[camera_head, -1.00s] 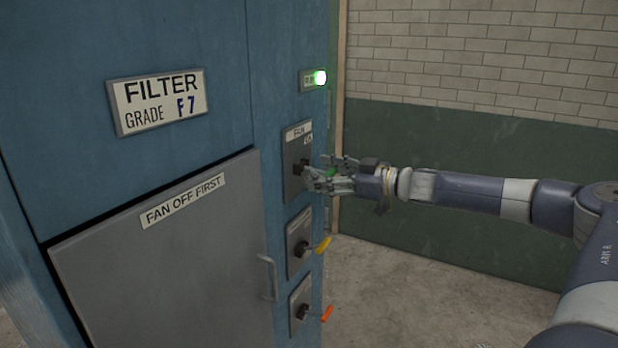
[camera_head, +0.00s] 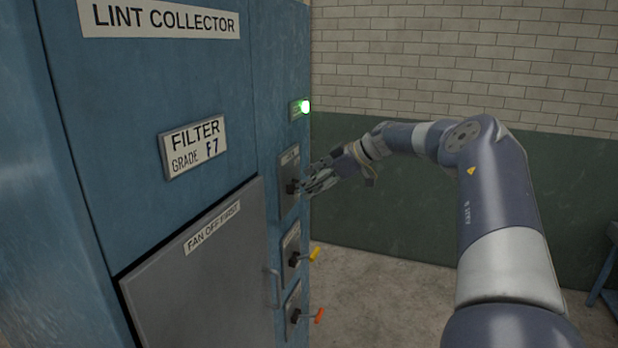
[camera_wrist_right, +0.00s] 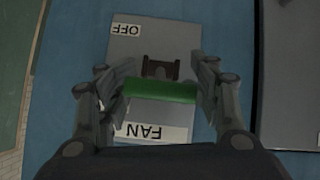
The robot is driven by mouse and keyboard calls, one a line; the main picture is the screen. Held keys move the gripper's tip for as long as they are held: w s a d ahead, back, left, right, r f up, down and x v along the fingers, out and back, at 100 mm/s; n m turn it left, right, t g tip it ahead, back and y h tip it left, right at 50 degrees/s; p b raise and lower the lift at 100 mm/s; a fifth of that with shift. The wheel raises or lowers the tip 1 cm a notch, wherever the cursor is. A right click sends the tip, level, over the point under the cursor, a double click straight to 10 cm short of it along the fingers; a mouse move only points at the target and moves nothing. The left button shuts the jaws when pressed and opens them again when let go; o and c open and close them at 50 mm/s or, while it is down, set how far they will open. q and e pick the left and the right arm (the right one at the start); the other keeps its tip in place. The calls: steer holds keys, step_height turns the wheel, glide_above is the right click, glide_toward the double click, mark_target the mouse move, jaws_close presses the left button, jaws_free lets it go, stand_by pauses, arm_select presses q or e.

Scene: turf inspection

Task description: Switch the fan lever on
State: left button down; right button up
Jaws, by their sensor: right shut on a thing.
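The fan lever has a green handle (camera_wrist_right: 160,91) and a dark pivot (camera_wrist_right: 160,67) on a grey plate (camera_head: 287,165) on the blue cabinet. In the right wrist view, the FAN label (camera_wrist_right: 150,131) appears upside down and the OFF label (camera_wrist_right: 126,29) is at the opposite end. The handle lies on the FAN-label side of the pivot, away from OFF. My right gripper (camera_head: 310,180) is at this plate, its fingers (camera_wrist_right: 158,85) shut on the green handle from both sides. In the head view the fingers hide the handle. My left gripper is out of view.
A green lamp (camera_head: 304,106) glows above the fan plate. Below are a yellow-handled lever (camera_head: 314,254) and an orange-handled lever (camera_head: 319,315). A grey door (camera_head: 205,280) marked FAN OFF FIRST, with a bar handle (camera_head: 276,285), is at the left. Floor right of the cabinet is open.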

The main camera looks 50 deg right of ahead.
steer(key=shift+a+p, duration=0.1)
steer(key=shift+p, duration=0.2)
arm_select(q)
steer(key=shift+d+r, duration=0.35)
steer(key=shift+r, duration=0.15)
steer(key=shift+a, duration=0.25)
arm_select(e)
steer(key=o, duration=1.6)
steer(key=shift+r, duration=0.15)
steer(key=shift+c, duration=0.2)
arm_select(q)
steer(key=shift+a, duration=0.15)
arm_select(e)
steer(key=shift+s+a+r, duration=0.1)
steer(key=shift+s+r, duration=0.1)
steer(key=shift+s, duration=0.05)
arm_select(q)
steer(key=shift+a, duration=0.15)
arm_select(e)
steer(key=shift+w, duration=0.1)
steer(key=shift+s+d+r, duration=0.3)
steer(key=shift+r, duration=0.05)
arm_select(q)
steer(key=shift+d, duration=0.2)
arm_select(e)
steer(key=v, duration=1.1)
steer(key=shift+a, duration=0.2)
